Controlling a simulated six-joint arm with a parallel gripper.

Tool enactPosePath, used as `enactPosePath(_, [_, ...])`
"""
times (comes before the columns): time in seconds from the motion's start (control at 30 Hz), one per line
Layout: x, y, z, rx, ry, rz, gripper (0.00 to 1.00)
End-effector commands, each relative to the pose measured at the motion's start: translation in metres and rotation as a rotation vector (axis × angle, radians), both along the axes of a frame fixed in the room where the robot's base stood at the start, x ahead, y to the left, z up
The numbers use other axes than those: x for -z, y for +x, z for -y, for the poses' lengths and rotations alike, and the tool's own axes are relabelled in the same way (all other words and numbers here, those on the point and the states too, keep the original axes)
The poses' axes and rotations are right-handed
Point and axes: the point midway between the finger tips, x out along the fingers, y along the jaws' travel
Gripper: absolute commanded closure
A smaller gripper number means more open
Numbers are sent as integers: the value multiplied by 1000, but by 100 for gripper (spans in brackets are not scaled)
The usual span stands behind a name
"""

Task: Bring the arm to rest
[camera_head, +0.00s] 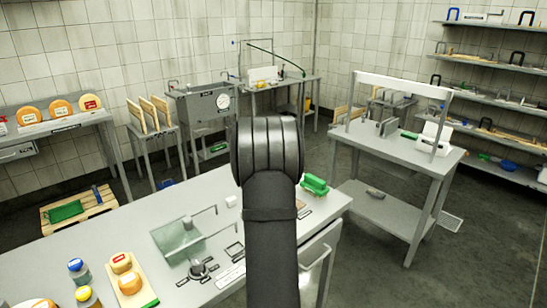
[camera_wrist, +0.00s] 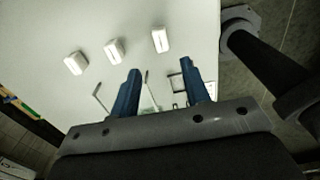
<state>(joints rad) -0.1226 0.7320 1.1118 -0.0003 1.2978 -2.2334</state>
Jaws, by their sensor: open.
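My gripper (camera_wrist: 160,67) shows in the wrist view with its two blue fingers well apart and nothing between the tips. Past the fingers lies a broad pale surface (camera_wrist: 185,22) with some thin frame-like parts that I cannot make out. In the head view my black arm rises in the middle of the picture, over the near grey table (camera_head: 60,262). It hides part of that table, and the gripper itself cannot be seen there.
A clear slicer plate (camera_head: 178,238), a board with cheeses (camera_head: 133,284) and bottles (camera_head: 79,270) stand on the near table. A second table (camera_head: 400,148) stands right; wheels (camera_head: 60,109) sit left.

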Motion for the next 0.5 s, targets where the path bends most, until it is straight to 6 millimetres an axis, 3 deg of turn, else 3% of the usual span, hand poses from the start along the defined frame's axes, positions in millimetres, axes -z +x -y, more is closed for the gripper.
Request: enactPosePath(0.5, [99, -1, 0, 0, -1, -4, 57])
